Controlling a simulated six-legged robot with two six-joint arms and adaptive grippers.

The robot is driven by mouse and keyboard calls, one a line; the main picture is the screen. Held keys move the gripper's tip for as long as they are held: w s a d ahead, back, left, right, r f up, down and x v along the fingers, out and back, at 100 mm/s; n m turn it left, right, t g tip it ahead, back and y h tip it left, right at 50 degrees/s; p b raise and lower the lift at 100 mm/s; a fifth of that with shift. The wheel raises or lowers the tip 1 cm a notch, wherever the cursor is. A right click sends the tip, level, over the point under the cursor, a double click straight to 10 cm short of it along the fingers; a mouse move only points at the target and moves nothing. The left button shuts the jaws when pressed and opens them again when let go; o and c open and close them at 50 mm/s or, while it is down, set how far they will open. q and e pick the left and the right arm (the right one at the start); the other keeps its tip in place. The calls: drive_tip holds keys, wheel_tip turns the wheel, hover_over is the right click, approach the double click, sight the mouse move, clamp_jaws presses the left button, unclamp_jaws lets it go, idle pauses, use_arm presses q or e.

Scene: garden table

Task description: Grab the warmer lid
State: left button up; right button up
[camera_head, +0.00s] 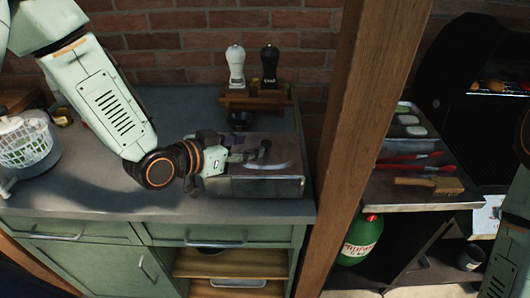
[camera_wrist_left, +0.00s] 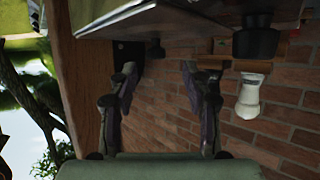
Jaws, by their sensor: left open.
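The warmer (camera_head: 262,187) is a silver metal box on the grey counter, with a shiny lid (camera_head: 288,153) on top. My left gripper (camera_head: 257,152) is open over the lid and hides part of it. I cannot tell whether it touches the lid, and the lid's handle is not clear. In the left wrist view the two fingers of my left gripper (camera_wrist_left: 160,82) are spread apart with nothing visible between them. A pale surface (camera_wrist_left: 120,12) at the top of that view may be the warmer. My right gripper is not in view.
A white mill (camera_head: 236,66) and a black mill (camera_head: 269,66) stand on a wooden rack behind the warmer, with a dark bowl (camera_head: 240,119) in front. A wooden post (camera_head: 358,120) rises to the right. A salad spinner (camera_head: 27,142) stands left.

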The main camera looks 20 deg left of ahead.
sight(263, 144)
use_arm(q)
drive_tip(key=shift+w+d+f, duration=0.2)
drive_tip(key=shift+w+f, duration=0.05)
drive_tip(key=shift+w, duration=0.1)
drive_tip(key=shift+w+d+f, duration=0.2)
drive_tip(key=shift+w+d, duration=0.35)
drive_tip(key=shift+d, duration=0.1)
drive_tip(key=shift+w+d+f, duration=0.15)
drive_tip(key=shift+w+d, duration=0.35)
drive_tip(key=shift+d, duration=0.1)
drive_tip(key=shift+w+d+f, duration=0.1)
drive_tip(key=shift+w+f, duration=0.05)
drive_tip(key=shift+w, duration=0.3)
drive_tip(key=shift+a, duration=0.6)
drive_tip(key=shift+s+d, duration=0.25)
drive_tip(key=shift+s, duration=0.1)
drive_tip(key=c, duration=0.3)
drive_tip(key=shift+w+d, duration=0.15)
drive_tip(key=shift+d, duration=0.15)
drive_tip(key=c, duration=0.3)
drive_tip(key=shift+a, duration=0.35)
clamp_jaws()
